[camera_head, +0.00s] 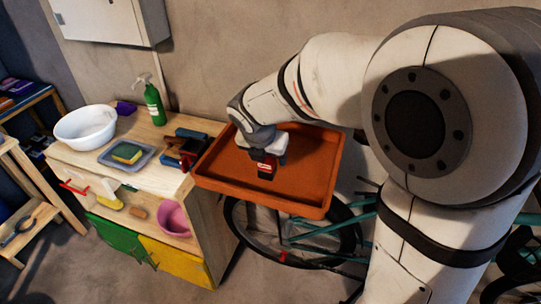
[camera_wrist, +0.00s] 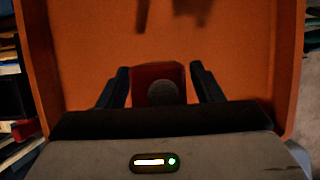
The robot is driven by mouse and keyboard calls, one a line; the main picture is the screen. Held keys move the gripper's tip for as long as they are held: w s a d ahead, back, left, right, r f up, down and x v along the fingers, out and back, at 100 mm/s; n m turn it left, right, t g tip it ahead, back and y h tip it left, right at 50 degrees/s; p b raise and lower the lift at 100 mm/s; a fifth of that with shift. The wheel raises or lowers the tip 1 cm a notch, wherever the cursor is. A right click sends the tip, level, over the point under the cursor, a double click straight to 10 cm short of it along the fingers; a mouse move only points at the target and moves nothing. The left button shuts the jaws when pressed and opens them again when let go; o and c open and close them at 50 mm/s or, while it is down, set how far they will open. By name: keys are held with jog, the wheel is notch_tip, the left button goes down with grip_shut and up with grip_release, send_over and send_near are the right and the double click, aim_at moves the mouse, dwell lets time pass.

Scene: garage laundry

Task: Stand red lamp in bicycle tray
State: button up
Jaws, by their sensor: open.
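The red lamp (camera_head: 265,166) is a small red block with a dark lower part, inside the orange tray (camera_head: 318,206). In the wrist view the lamp (camera_wrist: 158,73) shows a dark round disc and sits between my two dark fingers. My gripper (camera_head: 266,160) reaches down into the tray around the lamp. Its fingers (camera_wrist: 160,86) are open, with a narrow gap on each side of the lamp. The lamp looks upright on the tray floor, but my gripper hides part of it and its base contact is unclear.
The tray is above a bicycle wheel (camera_head: 236,228) and teal frame. A wooden bench (camera_head: 150,178) at left holds a white basin (camera_head: 86,125), a green spray bottle (camera_head: 155,104), a sponge (camera_head: 127,152) in a grey dish, and dark tools (camera_head: 186,148). The tray floor around the lamp is clear.

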jog(key=v, duration=1.2)
jog(key=s+d+f+m, duration=0.2)
jog(key=s+d+m, duration=0.3)
jog(key=m, duration=0.5)
jog(key=s+d+f+m+g+y, duration=0.1)
jog(key=s+d+m, duration=0.3)
jog(key=m, duration=0.7)
jog(key=s+d+f+m, duration=0.4)
jog(key=d+m, duration=0.4)
jog(key=m, duration=0.3)
jog(key=shift+s+g+y+p, duration=0.3)
jog(key=shift+s+g+p, duration=0.1)
jog(key=shift+s, duration=0.4)
jog(key=shift+a, duration=0.1)
